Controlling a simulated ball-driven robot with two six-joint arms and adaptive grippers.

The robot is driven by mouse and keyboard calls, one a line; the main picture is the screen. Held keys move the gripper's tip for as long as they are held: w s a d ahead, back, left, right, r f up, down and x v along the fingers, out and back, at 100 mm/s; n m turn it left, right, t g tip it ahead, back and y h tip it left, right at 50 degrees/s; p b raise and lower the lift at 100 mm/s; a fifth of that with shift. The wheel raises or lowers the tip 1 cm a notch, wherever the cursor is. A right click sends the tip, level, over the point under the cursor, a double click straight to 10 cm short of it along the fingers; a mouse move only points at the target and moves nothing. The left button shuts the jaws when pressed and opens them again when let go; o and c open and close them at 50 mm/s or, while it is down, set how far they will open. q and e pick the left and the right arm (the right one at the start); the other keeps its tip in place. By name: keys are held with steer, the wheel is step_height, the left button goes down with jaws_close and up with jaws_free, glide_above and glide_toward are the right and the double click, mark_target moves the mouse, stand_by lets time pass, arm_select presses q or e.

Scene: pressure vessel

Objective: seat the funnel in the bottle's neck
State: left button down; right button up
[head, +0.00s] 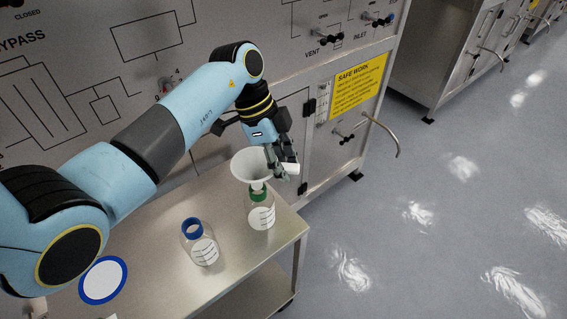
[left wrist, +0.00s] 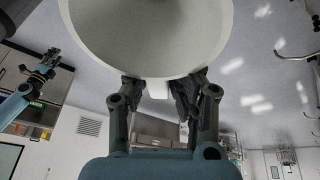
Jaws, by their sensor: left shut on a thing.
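The white funnel (head: 251,165) is upright over the clear bottle with the green neck ring (head: 261,212), which stands near the right end of the steel table. The funnel's lower end meets the green ring in the head view; I cannot tell how deep its spout sits in the neck. My left gripper (head: 284,170) is at the funnel's right side, shut on its white tab. In the left wrist view the funnel's cone (left wrist: 150,40) fills the top, with the tab (left wrist: 157,89) between the fingers. My right gripper (left wrist: 48,62) seems to show small at left there.
A second clear bottle with a blue ring (head: 199,243) stands to the left on the steel table (head: 235,262). A blue-rimmed white disc (head: 103,281) is at the lower left. The steel panel (head: 220,75) rises behind. Open floor lies to the right.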

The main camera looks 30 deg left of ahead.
mark_target(264, 159)
arm_select(q)
steer(key=shift+f+b, duration=0.9)
steer(key=shift+f, duration=0.85)
steer(key=c, duration=0.9)
jaws_free()
steer(key=shift+c, duration=0.2)
steer(key=v, duration=1.2)
steer(key=shift+d+f, duration=0.1)
